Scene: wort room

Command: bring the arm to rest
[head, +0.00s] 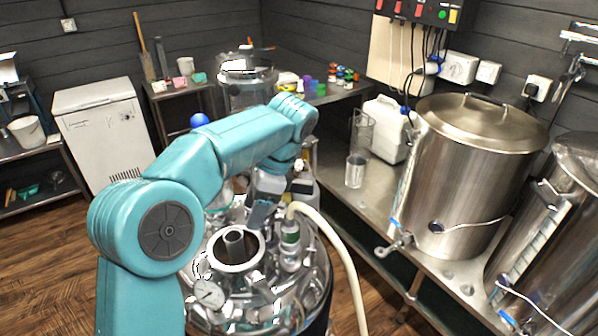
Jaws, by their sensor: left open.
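My left arm comes in from the lower left, bends at its elbow and reaches over a shiny steel vessel (255,295). Its gripper (262,212) points down above the vessel's lid, just beside an open round port (236,246). The jaws are open and I see nothing held between them. The gripper is partly hidden by its own wrist, so I cannot tell whether it touches the fittings. My right gripper is not in view.
A pale hose (340,260) rises from a lid fitting right of the gripper. A pressure gauge (209,294) sits at the lid's front. A steel bench (375,205) with a big lidded pot (465,175) stands at the right. Wooden floor (40,255) is clear at the left.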

